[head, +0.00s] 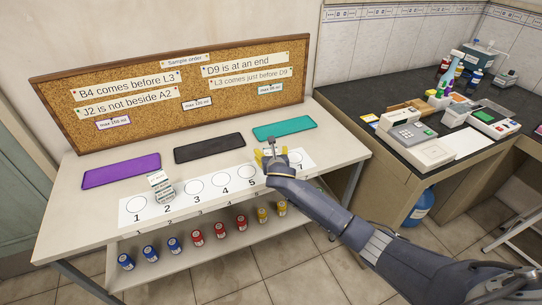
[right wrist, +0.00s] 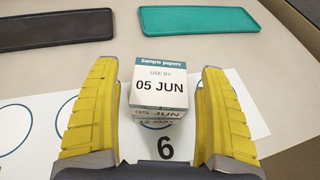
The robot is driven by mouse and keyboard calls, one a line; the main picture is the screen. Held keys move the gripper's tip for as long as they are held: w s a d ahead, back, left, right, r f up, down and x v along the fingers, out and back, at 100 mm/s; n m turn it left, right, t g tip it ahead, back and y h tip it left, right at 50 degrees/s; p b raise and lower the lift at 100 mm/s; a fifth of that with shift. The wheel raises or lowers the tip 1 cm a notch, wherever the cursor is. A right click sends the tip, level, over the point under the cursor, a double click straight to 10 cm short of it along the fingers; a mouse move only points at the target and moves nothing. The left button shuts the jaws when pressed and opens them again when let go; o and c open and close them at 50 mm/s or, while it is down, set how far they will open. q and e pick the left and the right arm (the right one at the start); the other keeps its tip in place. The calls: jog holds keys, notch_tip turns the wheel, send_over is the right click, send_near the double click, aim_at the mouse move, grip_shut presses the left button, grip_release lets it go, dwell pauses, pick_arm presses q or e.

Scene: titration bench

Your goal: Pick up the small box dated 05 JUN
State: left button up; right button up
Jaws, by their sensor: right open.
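The small white box dated 05 JUN (right wrist: 165,85) shows in the right wrist view, with a teal "Sample papers" band and its date on the top face. It stands by the number 6 on the white numbered strip (head: 130,214). In the head view my right gripper (head: 271,158) hides the box. My left gripper is not in view.
Another stack of small white boxes (head: 161,187) stands near circle 2. Purple (head: 121,171), black (head: 209,148) and teal (head: 285,128) trays lie behind the strip. A corkboard (head: 180,85) stands at the back. Several coloured bottles (head: 197,237) stand on the lower shelf.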

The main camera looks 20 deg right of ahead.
jog(key=c, duration=1.3)
jog(key=shift+r, duration=0.1)
